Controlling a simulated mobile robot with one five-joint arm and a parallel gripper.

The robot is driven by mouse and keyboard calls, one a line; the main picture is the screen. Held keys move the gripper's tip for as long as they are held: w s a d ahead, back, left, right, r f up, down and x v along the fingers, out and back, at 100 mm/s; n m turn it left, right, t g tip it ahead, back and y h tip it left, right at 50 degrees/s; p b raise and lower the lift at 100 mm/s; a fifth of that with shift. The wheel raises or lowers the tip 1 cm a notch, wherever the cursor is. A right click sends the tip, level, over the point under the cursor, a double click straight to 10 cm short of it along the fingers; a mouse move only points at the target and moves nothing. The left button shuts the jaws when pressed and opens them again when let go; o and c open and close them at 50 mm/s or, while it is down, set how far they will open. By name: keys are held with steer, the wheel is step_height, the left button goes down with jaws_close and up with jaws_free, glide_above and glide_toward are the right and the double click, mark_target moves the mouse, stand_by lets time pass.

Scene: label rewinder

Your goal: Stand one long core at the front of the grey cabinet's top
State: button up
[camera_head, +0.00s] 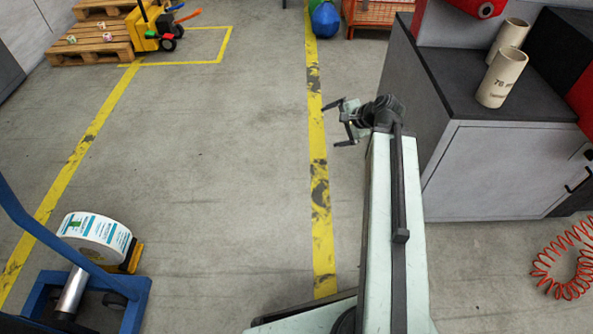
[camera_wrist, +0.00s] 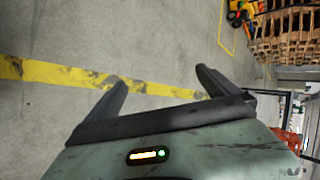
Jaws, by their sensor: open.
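The grey cabinet (camera_head: 490,165) stands at the right in the head view, with a dark top (camera_head: 450,90). Two beige cardboard cores are on that top. The nearer core (camera_head: 501,78) has dark print and stands upright near the front edge. The other core (camera_head: 508,38) stands just behind it, partly overlapped. My gripper (camera_head: 340,122) is to the left of the cabinet, over the floor, apart from both cores. In the wrist view its two dark fingers (camera_wrist: 160,88) are spread with nothing between them.
A blue cart with a label roll (camera_head: 95,235) is at lower left. A red coiled hose (camera_head: 565,265) lies at lower right. Wooden pallets (camera_head: 95,40) and a yellow pallet truck (camera_head: 150,28) are at the back left. The floor between the yellow lines is clear.

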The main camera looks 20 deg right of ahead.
steer(key=s+a+f+n+g+h, duration=0.2)
steer(key=s+a+f+n+g, duration=0.1)
steer(key=a+n, duration=0.4)
steer(key=s+a+f+n+g+h, duration=0.2)
steer(key=s+a+n+g, duration=0.3)
steer(key=a, duration=0.4)
steer(key=shift+s+a+f+n, duration=0.35)
steer(key=shift+s+f+n, duration=0.45)
steer(key=shift+n, duration=0.6)
steer(key=shift+w+f, duration=0.1)
